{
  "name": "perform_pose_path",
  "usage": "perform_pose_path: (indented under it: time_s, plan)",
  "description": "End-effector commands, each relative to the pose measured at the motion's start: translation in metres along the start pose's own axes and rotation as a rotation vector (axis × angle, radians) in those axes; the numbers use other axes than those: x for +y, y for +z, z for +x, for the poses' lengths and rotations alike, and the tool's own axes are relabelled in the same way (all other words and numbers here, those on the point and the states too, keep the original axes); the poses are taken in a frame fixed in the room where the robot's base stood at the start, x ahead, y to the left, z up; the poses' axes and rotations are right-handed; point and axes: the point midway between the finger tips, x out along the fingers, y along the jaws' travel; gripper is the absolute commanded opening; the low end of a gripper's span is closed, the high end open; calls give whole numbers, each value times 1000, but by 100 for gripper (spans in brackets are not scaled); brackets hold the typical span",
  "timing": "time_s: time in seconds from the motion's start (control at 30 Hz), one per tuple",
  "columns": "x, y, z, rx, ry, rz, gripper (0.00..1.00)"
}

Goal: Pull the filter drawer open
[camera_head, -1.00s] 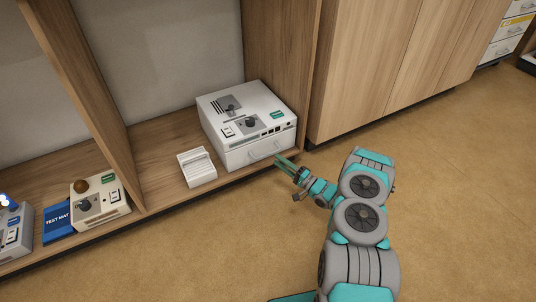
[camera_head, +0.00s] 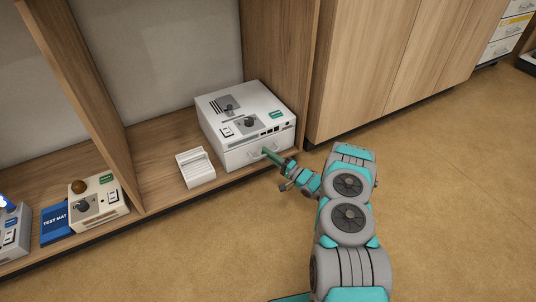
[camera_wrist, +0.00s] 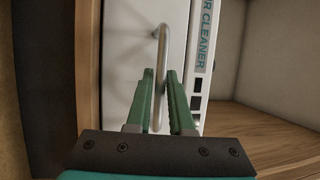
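The filter drawer (camera_head: 240,158) is the lower front of a white air cleaner box (camera_head: 243,115) on the low wooden shelf. It looks flush with the box. Its curved metal handle (camera_wrist: 162,50) stands off the white drawer front (camera_wrist: 127,60) in the wrist view. My gripper (camera_head: 268,152) is at the handle, at the right part of the drawer front. In the wrist view, its green fingers (camera_wrist: 160,74) are open, one on each side of the handle, with narrow gaps visible. In the head view, the fingers partly hide the handle.
A white ribbed block (camera_head: 196,168) sits left of the box. Further left are a blue test mat (camera_head: 55,222) and a beige control box (camera_head: 98,203). A wooden partition (camera_head: 283,60) rises behind the box on the right. The floor (camera_head: 220,245) in front is clear.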

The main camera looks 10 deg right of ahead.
Motion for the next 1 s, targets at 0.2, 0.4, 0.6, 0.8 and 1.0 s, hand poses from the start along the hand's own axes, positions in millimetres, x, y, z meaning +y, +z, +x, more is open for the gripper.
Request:
perform_pose_path:
  time_s: [0.2,0.4,0.6,0.8,1.0]
  plan:
    - [0,0,0,0,0,0,0]
    - [0,0,0,0,0,0,0]
    - [0,0,0,0,0,0,0]
    - [0,0,0,0,1,0,0]
    - [0,0,0,0,1,0,0]
